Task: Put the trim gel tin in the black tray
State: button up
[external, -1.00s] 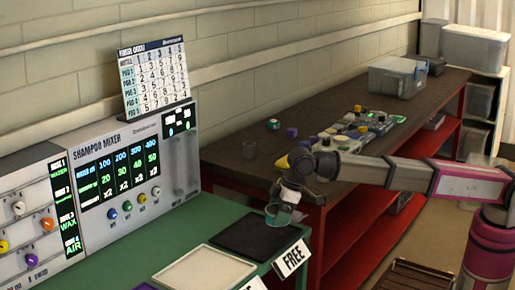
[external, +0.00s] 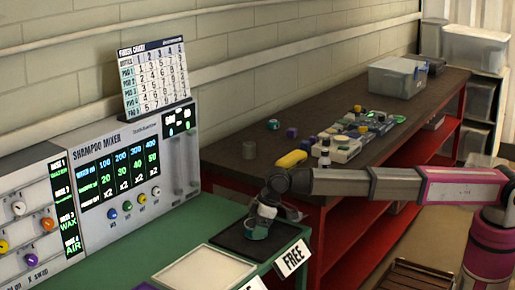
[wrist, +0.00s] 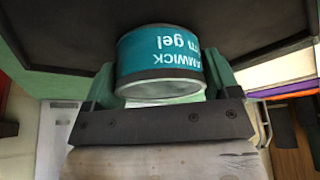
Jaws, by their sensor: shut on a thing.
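The trim gel tin (wrist: 160,55) is teal with white lettering, and its label reads upside down in the wrist view. My gripper (wrist: 158,85) is shut on it, one finger on each side. In the external view the tin (external: 257,230) is over the black tray (external: 230,241), near its right side, with my gripper (external: 262,222) above it. The black tray (wrist: 60,25) also fills the upper part of the wrist view. I cannot tell whether the tin touches the tray floor.
A white tray (external: 205,272) lies in front of the black one on the green counter, and a FREE sign (external: 292,258) stands at the edge. The shampoo mixer (external: 120,180) is behind left. A dark bench (external: 235,165) holds bottles, pads and a grey bin (external: 397,78).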

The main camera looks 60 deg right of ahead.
jog(key=shift+f, duration=0.25)
jog(key=shift+f, duration=0.15)
jog(key=o, duration=0.9)
jog(key=v, duration=1.2)
